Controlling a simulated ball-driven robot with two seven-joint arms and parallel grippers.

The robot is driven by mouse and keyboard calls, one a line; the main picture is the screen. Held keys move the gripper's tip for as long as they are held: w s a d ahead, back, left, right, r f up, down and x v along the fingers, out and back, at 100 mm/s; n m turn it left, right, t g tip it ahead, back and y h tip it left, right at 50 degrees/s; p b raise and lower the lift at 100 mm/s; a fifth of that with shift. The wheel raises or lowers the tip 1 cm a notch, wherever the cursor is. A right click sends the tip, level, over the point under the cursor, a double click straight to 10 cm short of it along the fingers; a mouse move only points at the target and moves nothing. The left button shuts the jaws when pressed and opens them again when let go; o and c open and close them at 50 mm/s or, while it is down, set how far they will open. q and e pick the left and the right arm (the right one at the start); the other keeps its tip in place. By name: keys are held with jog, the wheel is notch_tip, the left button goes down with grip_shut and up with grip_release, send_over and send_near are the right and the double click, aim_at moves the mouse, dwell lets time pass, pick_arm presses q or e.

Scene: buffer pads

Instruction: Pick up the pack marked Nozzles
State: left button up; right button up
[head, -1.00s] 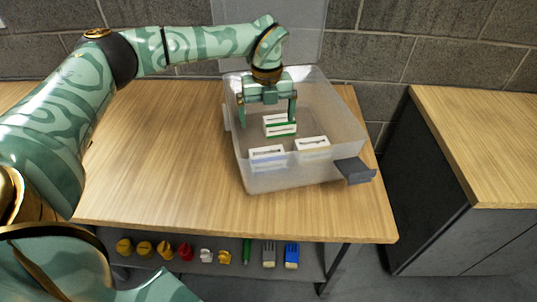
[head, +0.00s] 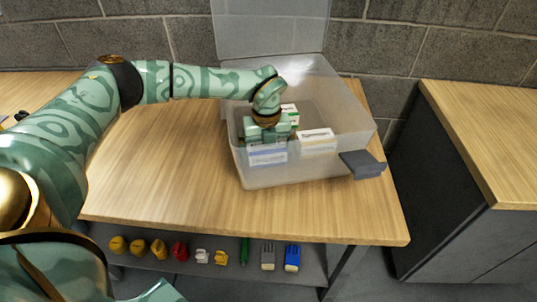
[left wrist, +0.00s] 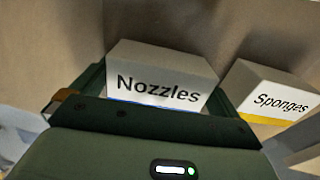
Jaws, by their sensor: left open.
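The pack marked Nozzles (left wrist: 160,90) is a white box with a blue stripe along its lower edge. In the head view the Nozzles pack (head: 267,156) is at the front left inside the clear bin (head: 285,178). My left gripper (head: 267,138) is down in the bin over this pack and hides its upper part. In the left wrist view the open fingers of my left gripper (left wrist: 150,85) are on either side of the pack; contact cannot be told. My right gripper is not in view.
A pack marked Sponges (left wrist: 272,95), with a yellow stripe, stands to the right; it shows in the head view (head: 317,141). A green-striped pack (head: 291,116) is behind, partly hidden. The bin's lid (head: 270,30) stands open. Wooden table (head: 150,180) is clear at left.

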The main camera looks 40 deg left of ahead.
pick_arm(q)
jog(key=shift+r, duration=0.15)
jog(key=c, duration=0.8)
